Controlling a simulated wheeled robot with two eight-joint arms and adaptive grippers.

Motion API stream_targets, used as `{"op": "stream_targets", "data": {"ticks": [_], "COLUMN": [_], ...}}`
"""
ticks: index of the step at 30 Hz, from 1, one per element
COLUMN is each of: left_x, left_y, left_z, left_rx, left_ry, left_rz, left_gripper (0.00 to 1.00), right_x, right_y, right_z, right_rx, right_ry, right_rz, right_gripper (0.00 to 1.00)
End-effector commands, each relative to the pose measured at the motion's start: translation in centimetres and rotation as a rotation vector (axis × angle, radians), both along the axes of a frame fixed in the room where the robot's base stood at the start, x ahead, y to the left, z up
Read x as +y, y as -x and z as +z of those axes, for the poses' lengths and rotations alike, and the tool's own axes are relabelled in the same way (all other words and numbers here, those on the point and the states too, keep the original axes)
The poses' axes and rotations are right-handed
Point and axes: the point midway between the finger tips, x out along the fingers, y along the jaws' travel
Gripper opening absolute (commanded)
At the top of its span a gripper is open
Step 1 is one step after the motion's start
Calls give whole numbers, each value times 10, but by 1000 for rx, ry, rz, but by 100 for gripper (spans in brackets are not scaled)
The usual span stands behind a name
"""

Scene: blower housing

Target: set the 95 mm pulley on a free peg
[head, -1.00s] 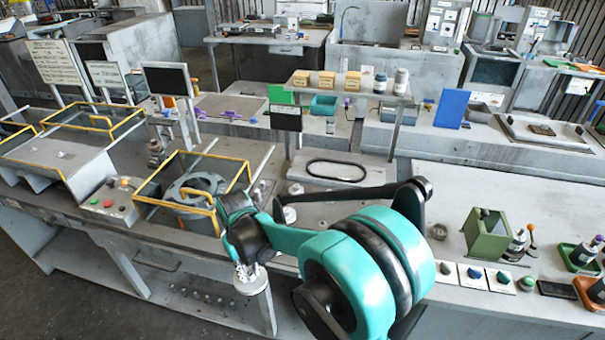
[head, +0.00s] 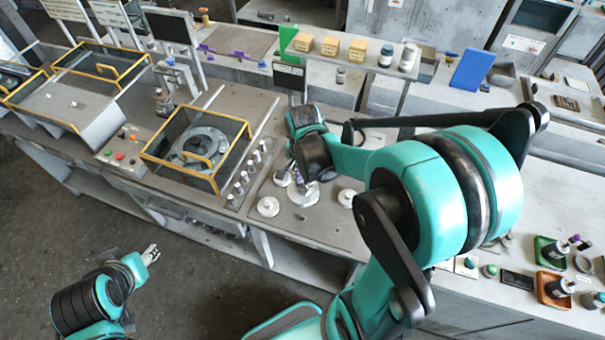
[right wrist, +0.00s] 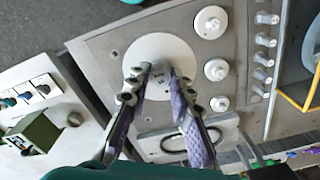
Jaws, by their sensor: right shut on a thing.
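A large pale pulley (right wrist: 148,50) lies flat between my right gripper's fingertips (right wrist: 161,78) in the right wrist view. The gripper is shut on its hub. In the head view this pulley (head: 303,198) is low over the grey work plate, partly covered by the right gripper (head: 298,178). I cannot tell whether it touches the plate or sits around a peg; its underside is hidden. Smaller pale discs (right wrist: 216,70) with hubs stand beside it. A row of several short grey posts (head: 245,176) stands to its left. My left gripper (head: 151,254) is low at the left, away from the bench.
A yellow-railed housing (head: 195,150) stands left of the posts. A black belt loop (right wrist: 188,143) lies on a plate near the held pulley. A shelf with yellow boxes (head: 328,46) stands behind. Bottles in trays (head: 555,288) are at the right.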

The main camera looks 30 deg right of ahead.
Motion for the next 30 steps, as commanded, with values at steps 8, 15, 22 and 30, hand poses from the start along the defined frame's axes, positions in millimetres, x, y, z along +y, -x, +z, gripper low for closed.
{"op": "stream_targets", "data": {"ticks": [8,15,22,30], "left_x": [0,0,0,0], "left_y": [0,0,0,0], "left_z": [-33,-56,-79,-105], "left_rx": [0,0,0,0], "left_ry": [0,0,0,0], "left_rz": [0,0,0,0], "left_gripper": [45,45,45,45], "right_x": [0,0,0,0], "right_y": [-1,-1,-1,-1], "right_z": [-40,-70,-99,-132], "right_rx": [0,0,0,0], "right_ry": [0,0,0,0], "right_rz": [3,3,4,4], "right_gripper": [0,0,0,0]}}
